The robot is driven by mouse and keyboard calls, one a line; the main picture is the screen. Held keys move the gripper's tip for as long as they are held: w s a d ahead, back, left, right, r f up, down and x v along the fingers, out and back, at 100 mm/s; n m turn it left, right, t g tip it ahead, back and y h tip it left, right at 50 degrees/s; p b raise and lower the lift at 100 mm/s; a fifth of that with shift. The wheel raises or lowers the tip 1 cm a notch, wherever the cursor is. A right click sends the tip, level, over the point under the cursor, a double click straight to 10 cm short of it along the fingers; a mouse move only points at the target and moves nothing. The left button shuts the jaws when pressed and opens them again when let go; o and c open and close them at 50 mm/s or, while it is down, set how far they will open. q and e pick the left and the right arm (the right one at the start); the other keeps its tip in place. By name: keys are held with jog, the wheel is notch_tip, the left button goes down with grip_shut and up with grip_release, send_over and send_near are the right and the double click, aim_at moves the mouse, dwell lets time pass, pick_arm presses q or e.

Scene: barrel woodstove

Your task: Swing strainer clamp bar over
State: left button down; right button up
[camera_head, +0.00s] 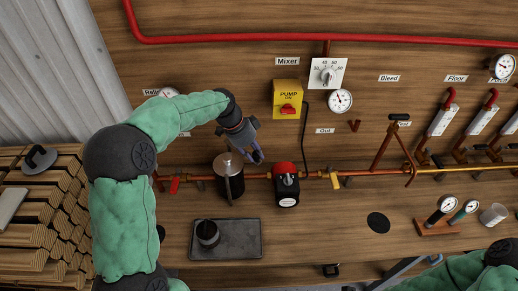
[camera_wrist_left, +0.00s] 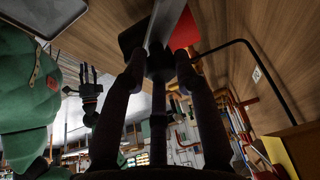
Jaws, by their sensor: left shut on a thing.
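The strainer (camera_head: 230,185) is a dark upright cylinder with a silver top, set in the copper pipe line. My left gripper (camera_head: 257,157) comes down from above, just right of its top. The bar is hard to make out in the head view. A gripper that looks like my right one (camera_wrist_left: 90,92) shows in the wrist view, fingers apart and empty.
A red and black pump (camera_head: 286,185) stands close to the right of the strainer. A grey tray (camera_head: 245,245) with a dark round part (camera_head: 208,234) lies in front. Bare bench lies right of the tray.

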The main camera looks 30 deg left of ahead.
pick_arm(q)
jog(key=s+a+m+g+h, duration=0.1)
jog(key=s+a+m+g, duration=0.2)
jog(key=s+a+m, duration=0.3)
jog(key=shift+s+a+r+m, duration=0.15)
jog(key=shift+s+a+m, duration=0.25)
jog(key=shift+s+m, duration=1.05)
jog(key=shift+w, duration=0.2)
jog(key=c, duration=1)
grip_release()
jog(key=shift+o, duration=0.2)
jog(key=v, duration=1.2)
jog(key=shift+w, duration=0.2)
